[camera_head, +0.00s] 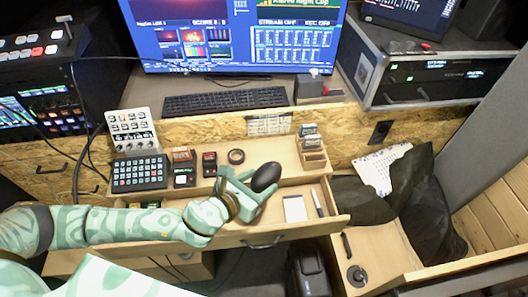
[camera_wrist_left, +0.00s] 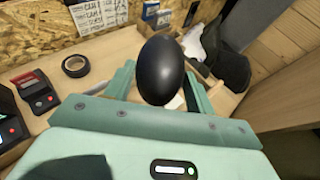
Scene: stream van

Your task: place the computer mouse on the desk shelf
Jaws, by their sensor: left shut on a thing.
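The computer mouse (camera_head: 266,177) is black, smooth and oval. My left gripper (camera_head: 252,187) is shut on it, and in the left wrist view the mouse (camera_wrist_left: 161,70) sits between the two green fingers. The gripper holds it over the pale wooden surface and the open drawer (camera_head: 278,238) in front. The upper desk shelf (camera_head: 139,92) carries the keyboard and monitor at the back. A lower wooden ledge (camera_head: 263,150) lies in front of it. I cannot tell which of the two is the named shelf. My right gripper is not in view.
The keyboard (camera_head: 224,101) lies below the monitor (camera_head: 245,40). A button pad (camera_head: 139,173), a tape roll (camera_head: 236,156) and a small wooden card holder (camera_head: 311,153) stand on the ledge. The drawer holds a white pad (camera_head: 295,208). Dark bags (camera_head: 425,195) lie at the right.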

